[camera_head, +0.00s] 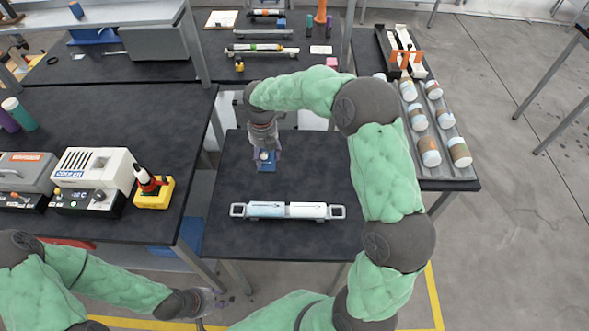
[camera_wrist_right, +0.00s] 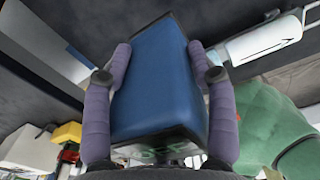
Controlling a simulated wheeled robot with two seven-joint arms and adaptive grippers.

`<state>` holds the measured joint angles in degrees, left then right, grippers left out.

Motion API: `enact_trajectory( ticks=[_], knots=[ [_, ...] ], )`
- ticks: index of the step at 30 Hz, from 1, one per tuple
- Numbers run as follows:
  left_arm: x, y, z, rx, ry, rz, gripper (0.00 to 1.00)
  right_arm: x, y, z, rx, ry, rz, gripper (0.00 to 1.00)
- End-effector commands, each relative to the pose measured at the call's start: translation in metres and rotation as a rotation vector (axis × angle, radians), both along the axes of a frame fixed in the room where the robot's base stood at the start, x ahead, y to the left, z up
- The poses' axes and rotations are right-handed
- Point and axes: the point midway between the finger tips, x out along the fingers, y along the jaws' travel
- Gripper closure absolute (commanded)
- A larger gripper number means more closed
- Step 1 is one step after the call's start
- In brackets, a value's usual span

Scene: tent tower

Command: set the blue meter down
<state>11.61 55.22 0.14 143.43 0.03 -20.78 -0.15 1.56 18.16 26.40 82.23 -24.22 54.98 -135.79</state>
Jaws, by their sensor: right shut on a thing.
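The blue meter (camera_head: 267,166) shows as a small blue patch under my right gripper (camera_head: 266,153), over the back left part of the middle table (camera_head: 315,170). In the right wrist view the blue meter (camera_wrist_right: 157,80) fills the space between the two purple fingers of my right gripper (camera_wrist_right: 160,78), which is shut on it. I cannot tell whether its underside touches the table. My left gripper (camera_head: 207,303) hangs low at the bottom left, away from the meter, and its fingers are too small to read.
A white and silver cylinder device (camera_head: 287,210) with end handles lies near the middle table's front. The left table holds a white box instrument (camera_head: 91,172) and a soldering iron on a yellow base (camera_head: 153,190). Striped cylinders (camera_head: 430,151) lie in a right-hand rack. The table's right part is partly behind my arm.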

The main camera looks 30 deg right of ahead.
Motion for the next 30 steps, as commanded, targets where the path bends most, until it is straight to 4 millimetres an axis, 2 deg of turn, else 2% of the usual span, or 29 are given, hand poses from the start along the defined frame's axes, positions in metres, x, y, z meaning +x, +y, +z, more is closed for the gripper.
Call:
enact_trajectory(
  ticks=[1,6,13,23,30],
  knots=[
    [0.0,0.0,-0.005,0.0,0.0,0.0,0.6,-0.002,-0.012,-0.007,0.0,0.0,-0.007,1.0],
    [0.0,0.0,-0.013,0.0,0.0,0.0,0.6,-0.007,-0.048,-0.023,0.0,-0.002,-0.007,1.0],
    [0.0,0.0,-0.024,0.0,0.0,0.0,0.6,-0.011,-0.078,-0.059,-0.001,0.001,-0.004,1.0],
    [0.0,0.0,-0.029,0.0,0.0,0.0,0.6,-0.013,-0.093,-0.077,-0.001,-0.002,-0.004,1.0],
    [0.0,0.0,-0.044,0.0,0.0,0.0,0.6,-0.013,-0.096,-0.11,0.0,-0.001,-0.003,1.0]
  ],
)
